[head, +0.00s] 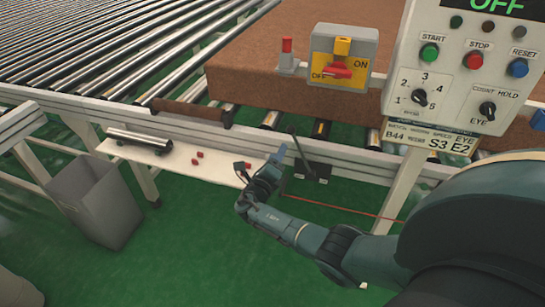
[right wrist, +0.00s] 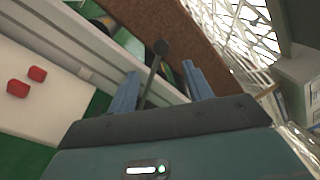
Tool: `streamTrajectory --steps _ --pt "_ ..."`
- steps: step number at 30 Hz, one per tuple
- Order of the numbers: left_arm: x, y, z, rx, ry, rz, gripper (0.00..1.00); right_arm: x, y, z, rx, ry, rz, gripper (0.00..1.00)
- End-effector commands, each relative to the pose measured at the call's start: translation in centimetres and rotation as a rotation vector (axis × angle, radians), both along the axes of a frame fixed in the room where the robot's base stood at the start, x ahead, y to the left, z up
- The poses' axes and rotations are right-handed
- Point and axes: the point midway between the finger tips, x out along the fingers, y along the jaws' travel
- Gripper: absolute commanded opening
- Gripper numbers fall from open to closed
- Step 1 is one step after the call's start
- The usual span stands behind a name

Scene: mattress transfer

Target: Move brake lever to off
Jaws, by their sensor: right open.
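The brake lever (head: 301,152) is a thin dark rod rising from a dark base plate (head: 314,173) below the conveyor rail in the head view. It leans to the left. In the right wrist view the lever (right wrist: 153,78) has a round dark knob at its end and appears between my two fingers. My right gripper (head: 262,166) is open, just left of the lever in the head view; its blue fingers also show in the right wrist view (right wrist: 160,72). I cannot tell whether a finger touches the rod. My left gripper is out of view.
A control panel (head: 455,88) with buttons and knobs stands at right. A yellow ON/OFF switch box (head: 341,48) sits behind the rail. A white shelf (head: 215,167) holds a metal roller (head: 139,140) and several red pieces. A grey bin (head: 102,205) stands at left.

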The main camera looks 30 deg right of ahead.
Motion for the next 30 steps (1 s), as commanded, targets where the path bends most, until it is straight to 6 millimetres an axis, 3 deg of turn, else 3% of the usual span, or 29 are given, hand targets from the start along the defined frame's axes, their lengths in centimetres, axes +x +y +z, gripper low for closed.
streamTrajectory --steps 24,28,30 --pt "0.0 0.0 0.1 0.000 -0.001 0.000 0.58 -0.1 -0.4 -0.1 0.005 -0.003 -0.001 0.51" --pt "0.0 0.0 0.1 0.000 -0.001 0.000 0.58 -1.4 -0.1 -1.1 0.121 -0.076 -0.018 0.51" --pt "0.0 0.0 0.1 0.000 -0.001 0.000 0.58 -3.2 0.3 -2.4 0.271 -0.175 -0.051 0.51"
